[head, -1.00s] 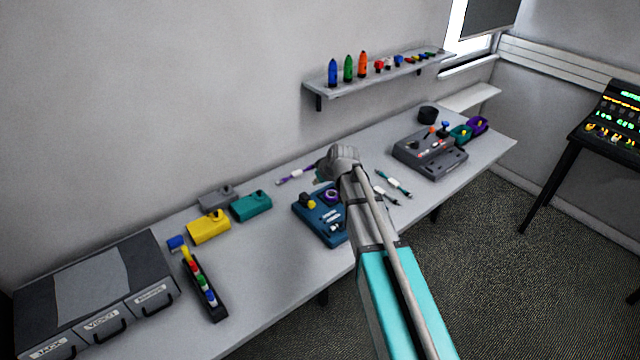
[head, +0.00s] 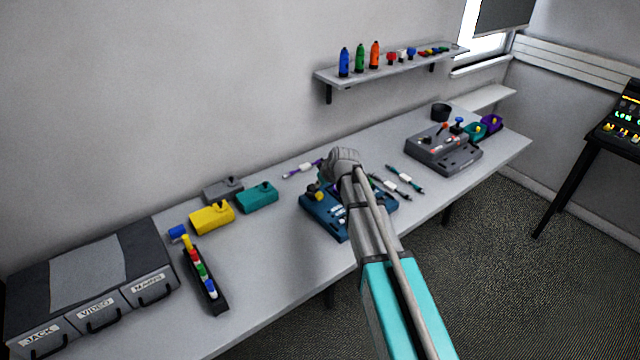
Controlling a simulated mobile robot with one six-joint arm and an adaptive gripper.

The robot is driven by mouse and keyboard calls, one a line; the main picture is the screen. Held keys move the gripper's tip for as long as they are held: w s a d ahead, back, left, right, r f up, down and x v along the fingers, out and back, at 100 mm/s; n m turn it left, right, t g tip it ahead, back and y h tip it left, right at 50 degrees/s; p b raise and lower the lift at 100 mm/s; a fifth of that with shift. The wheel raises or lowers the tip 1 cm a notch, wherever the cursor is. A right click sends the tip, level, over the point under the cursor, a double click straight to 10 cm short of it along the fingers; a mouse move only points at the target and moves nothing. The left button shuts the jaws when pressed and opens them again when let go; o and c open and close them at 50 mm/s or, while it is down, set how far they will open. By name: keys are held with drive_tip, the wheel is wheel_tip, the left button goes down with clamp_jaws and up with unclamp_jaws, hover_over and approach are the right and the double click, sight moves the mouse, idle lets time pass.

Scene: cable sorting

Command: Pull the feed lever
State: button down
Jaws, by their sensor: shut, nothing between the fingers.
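A dark blue device (head: 325,222) sits on the table in the head view, with a yellow knob (head: 319,195) at its left end and pale parts on top. My arm hides its middle. A grey device (head: 424,155) stands farther right, with a small orange-tipped lever (head: 443,127) on top. I cannot tell which part is the feed lever. My gripper (head: 326,180) is shut and empty. It appears above the back of the blue device, and its fingertips are small and partly hidden. I cannot tell whether it touches anything.
Purple-ended (head: 301,169) and teal-ended (head: 405,179) cables lie near the blue device. Yellow (head: 212,218) and teal (head: 257,199) blocks, a marker rack (head: 218,302) and a drawer box (head: 35,292) stand left. A wall shelf (head: 335,81) hangs behind.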

drive_tip(key=shift+s+d+f+b, duration=0.1)
drive_tip(key=shift+f+b, duration=0.5)
drive_tip(key=shift+f, duration=0.3)
drive_tip(key=shift+s+a+f, duration=0.15)
drive_tip(key=shift+a, duration=0.05)
drive_tip(key=shift+f+b, duration=0.1)
drive_tip(key=shift+b, duration=0.3)
